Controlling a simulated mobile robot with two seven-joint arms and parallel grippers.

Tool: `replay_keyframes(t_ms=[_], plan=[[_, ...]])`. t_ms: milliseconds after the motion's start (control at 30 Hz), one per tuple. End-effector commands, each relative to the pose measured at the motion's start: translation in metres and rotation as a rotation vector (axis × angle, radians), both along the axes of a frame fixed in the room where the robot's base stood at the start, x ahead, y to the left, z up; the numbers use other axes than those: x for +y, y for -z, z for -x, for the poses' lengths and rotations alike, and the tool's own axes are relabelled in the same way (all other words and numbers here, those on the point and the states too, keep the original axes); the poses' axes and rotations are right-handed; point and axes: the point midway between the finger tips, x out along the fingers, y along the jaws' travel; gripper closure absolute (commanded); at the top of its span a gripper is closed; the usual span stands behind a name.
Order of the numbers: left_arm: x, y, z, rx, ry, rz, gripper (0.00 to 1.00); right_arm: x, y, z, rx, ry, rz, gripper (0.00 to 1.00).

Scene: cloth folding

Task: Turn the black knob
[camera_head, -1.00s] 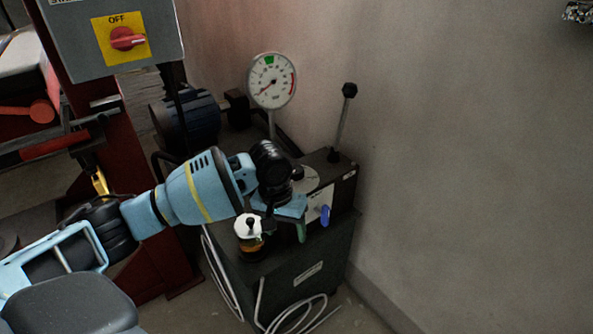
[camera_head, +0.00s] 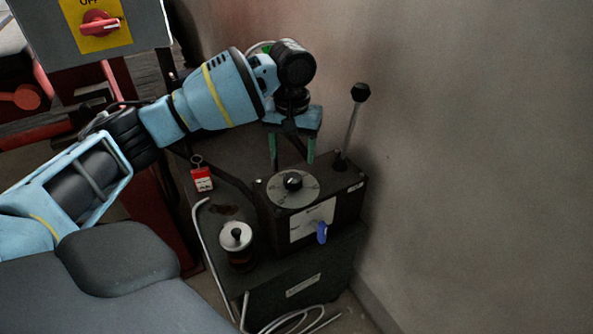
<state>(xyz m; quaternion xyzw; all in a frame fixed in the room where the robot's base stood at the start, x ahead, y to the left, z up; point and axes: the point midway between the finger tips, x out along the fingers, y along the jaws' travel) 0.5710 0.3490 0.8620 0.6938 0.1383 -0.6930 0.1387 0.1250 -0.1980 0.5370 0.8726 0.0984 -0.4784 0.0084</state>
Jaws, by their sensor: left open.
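The black knob (camera_head: 293,181) sits in the middle of a round, pale dial plate (camera_head: 280,194) on top of a dark control box (camera_head: 347,205). My left gripper (camera_head: 292,154) is open and empty. Its two greenish fingers point down, spread apart, and appear just behind and above the knob in the picture. I see a gap between the fingertips and the knob in the picture; the exact depth is hard to tell. My right gripper is not in view.
A lever with a black ball (camera_head: 360,92) stands right of my left gripper, near the wall. A blue handle (camera_head: 322,232) is on the box front. A white-lidded jar (camera_head: 236,237) and a red tag (camera_head: 202,179) are left. A red OFF switch (camera_head: 99,23) is at upper left.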

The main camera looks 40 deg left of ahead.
Motion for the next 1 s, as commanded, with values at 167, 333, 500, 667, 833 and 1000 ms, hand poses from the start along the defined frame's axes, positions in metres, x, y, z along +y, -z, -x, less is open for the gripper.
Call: replay_keyframes(t_ms=[167,333,500,667,833,1000], plan=[[0.000,0.021,0.001,0.004,0.001,-0.002,0.37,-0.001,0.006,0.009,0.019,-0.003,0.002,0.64],[0.000,0.048,0.001,0.003,0.001,-0.002,0.37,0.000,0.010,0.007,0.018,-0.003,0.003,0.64],[0.000,0.067,0.001,0.002,0.001,-0.002,0.37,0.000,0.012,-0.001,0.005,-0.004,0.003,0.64],[0.000,0.076,0.000,0.000,0.002,-0.002,0.37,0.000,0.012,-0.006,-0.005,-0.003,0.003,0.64],[0.000,0.077,0.000,0.000,0.002,-0.002,0.37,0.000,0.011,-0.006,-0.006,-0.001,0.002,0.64],[0.000,0.077,0.000,-0.001,0.002,-0.001,0.45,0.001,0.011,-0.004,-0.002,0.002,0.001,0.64]])
